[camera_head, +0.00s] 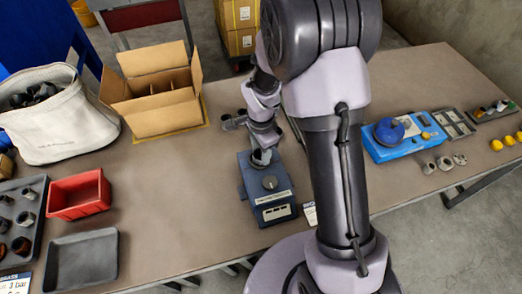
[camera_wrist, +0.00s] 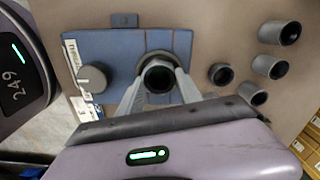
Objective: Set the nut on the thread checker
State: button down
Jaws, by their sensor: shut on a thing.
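The thread checker (camera_head: 266,198) is a blue box with a dark round knob and a white label, standing on the table in the middle of the head view. In the wrist view, the blue checker (camera_wrist: 115,48) has its knob (camera_wrist: 92,78) at left and a round seat (camera_wrist: 156,57) near its right end. My gripper (camera_wrist: 158,88) is shut on the nut (camera_wrist: 158,66), a dark grey ring with an open bore. The nut is over the round seat; I cannot tell whether it touches it. In the head view my gripper (camera_head: 261,157) is at the checker's back end, mostly hiding the nut.
The head view shows an open cardboard box (camera_head: 160,100), a red bin (camera_head: 78,194), a grey tray (camera_head: 84,259), a white sack (camera_head: 60,115) and a blue device (camera_head: 400,138). Table left of the checker is clear.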

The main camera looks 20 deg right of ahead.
jog(key=shift+f, duration=0.2)
jog(key=c, duration=1.1)
grip_release()
notch_tip(320, 180, up, 11)
jog(key=p, duration=0.7)
